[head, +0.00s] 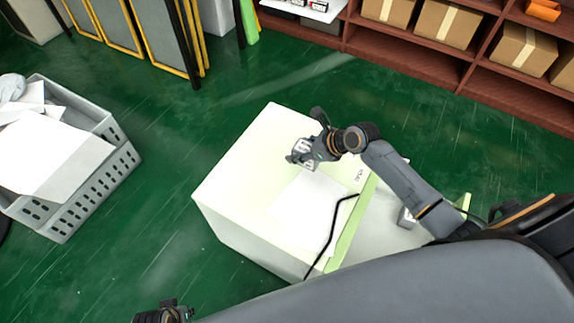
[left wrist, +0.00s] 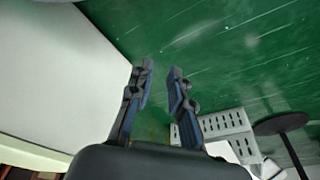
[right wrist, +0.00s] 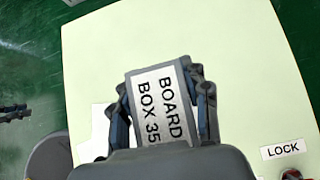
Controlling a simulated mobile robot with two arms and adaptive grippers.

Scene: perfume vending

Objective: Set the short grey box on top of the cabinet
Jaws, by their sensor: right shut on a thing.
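The short grey box (right wrist: 158,104) has a white label reading "BOARD BOX 35". My right gripper (head: 303,155) is shut on it, one finger on each side. The box also shows small at the gripper in the head view (head: 304,146). The cabinet (head: 250,150) is white with a pale cream top. The box is over this top; whether it touches is not clear. My left gripper (left wrist: 160,72) is open and empty, beside the cabinet's white side, low in the head view (head: 165,313).
A grey perforated crate (head: 95,187) with papers stands on the green floor at left. Brown shelves (head: 430,62) with cartons are at the back right. A black cable (head: 331,232) lies over the cabinet's near part. Much of its top is bare.

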